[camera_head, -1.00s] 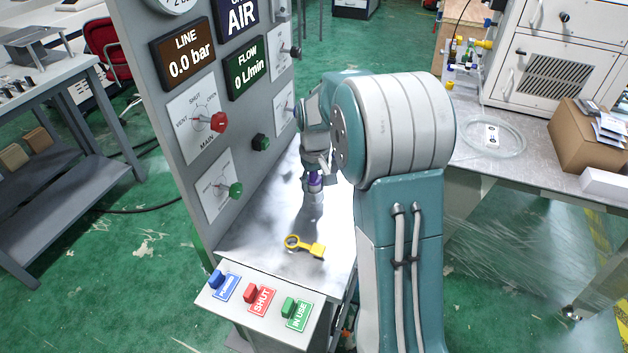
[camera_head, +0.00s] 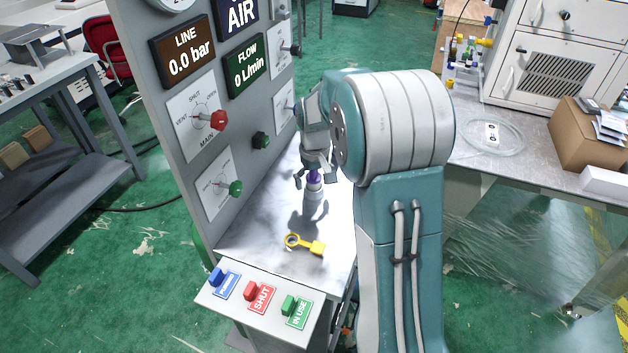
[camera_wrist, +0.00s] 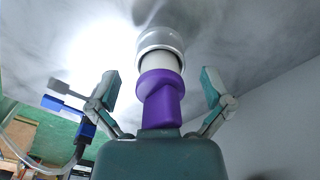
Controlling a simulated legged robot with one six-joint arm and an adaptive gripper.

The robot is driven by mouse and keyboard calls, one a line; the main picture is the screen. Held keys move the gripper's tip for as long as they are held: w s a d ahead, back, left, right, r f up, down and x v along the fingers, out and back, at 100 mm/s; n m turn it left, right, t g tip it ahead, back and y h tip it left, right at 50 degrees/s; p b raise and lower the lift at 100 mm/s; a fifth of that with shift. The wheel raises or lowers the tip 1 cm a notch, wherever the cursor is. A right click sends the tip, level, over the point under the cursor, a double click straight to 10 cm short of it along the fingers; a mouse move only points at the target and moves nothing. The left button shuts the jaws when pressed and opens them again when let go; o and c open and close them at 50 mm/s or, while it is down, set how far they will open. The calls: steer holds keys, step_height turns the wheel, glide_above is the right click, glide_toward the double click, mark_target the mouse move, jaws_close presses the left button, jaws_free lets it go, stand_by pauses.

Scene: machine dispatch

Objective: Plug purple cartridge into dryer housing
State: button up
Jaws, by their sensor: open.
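The purple cartridge (camera_wrist: 160,98) has a purple handle and a pale body. In the wrist view its pale end reaches into the round opening of the whitish dryer housing (camera_wrist: 160,43); how deep it sits I cannot tell. In the head view the cartridge (camera_head: 314,177) stands upright at the top of the housing (camera_head: 313,194) on the metal bench top. My gripper (camera_wrist: 158,85) is open, with one finger on each side of the cartridge and clear gaps to both. In the head view my gripper (camera_head: 314,174) is just above the housing, partly covering the cartridge.
A yellow ring-ended tag (camera_head: 305,245) lies on the bench top in front of the housing. The upright air panel (camera_head: 190,110), with projecting red and green knobs, stands close on the left. Blue, red and green blocks (camera_head: 257,291) sit along the front ledge.

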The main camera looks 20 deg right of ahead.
steer(key=shift+r, duration=0.1)
steer(key=shift+r, duration=2.9)
steer(key=s+a+r+t, duration=0.2)
steer(key=s+a+r, duration=0.1)
steer(key=s, duration=0.5)
steer(key=s+a+r+t, duration=0.1)
steer(key=s+a+r, duration=0.2)
steer(key=s, duration=0.6)
steer(key=s+a+r+t, duration=0.2)
steer(key=s+a+r, duration=0.1)
steer(key=s, duration=0.5)
steer(key=shift+s+a+t, duration=0.3)
steer(key=shift+s+a, duration=0.05)
steer(key=shift+a, duration=0.35)
